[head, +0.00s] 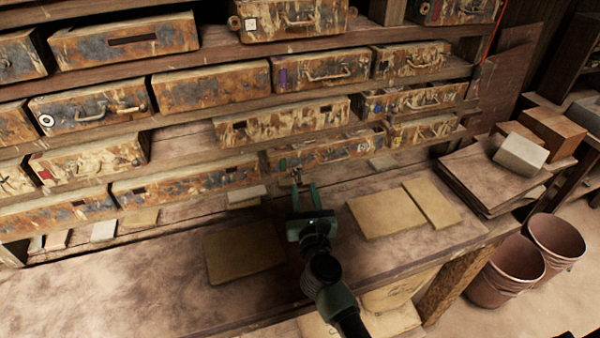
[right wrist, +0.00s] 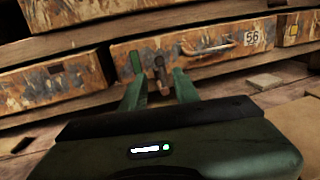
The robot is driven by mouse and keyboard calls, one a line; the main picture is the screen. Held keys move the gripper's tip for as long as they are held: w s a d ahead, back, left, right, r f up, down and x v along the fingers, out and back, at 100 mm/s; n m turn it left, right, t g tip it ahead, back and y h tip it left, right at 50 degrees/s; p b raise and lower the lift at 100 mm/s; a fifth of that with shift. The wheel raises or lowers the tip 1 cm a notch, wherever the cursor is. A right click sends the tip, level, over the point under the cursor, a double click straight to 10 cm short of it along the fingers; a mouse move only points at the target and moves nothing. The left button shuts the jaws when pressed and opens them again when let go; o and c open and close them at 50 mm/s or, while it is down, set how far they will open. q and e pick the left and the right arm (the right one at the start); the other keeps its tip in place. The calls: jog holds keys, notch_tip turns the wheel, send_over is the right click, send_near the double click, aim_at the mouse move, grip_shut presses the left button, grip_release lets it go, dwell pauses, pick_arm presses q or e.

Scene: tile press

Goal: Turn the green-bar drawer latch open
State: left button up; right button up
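The green-bar drawer (head: 325,150) is in the lowest shelf row, ahead of my right gripper. In the right wrist view the drawer (right wrist: 200,61) has a green bar (right wrist: 137,62) at its left, a dark latch (right wrist: 159,68) just right of the bar, a curved handle and a "56" label. My right gripper (head: 304,187) points at the drawer front. Its fingers are apart, one on each side of the latch in the right wrist view (right wrist: 157,80); I cannot tell whether they touch it. My left gripper is not in view.
Other rusty drawers (head: 185,186) fill the shelves to the left and above. Flat tan tiles (head: 243,250) lie on the workbench on both sides of my right arm. Stacked boards (head: 485,180) with blocks stand at the right. Two reddish buckets (head: 507,272) stand on the floor.

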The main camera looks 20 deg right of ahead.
aim_at(300, 170)
jog(key=w, duration=0.4)
jog(key=w+d, duration=0.1)
jog(key=w, duration=0.2)
jog(key=shift+w+d+r, duration=0.1)
jog(key=shift+c, duration=0.3)
grip_shut()
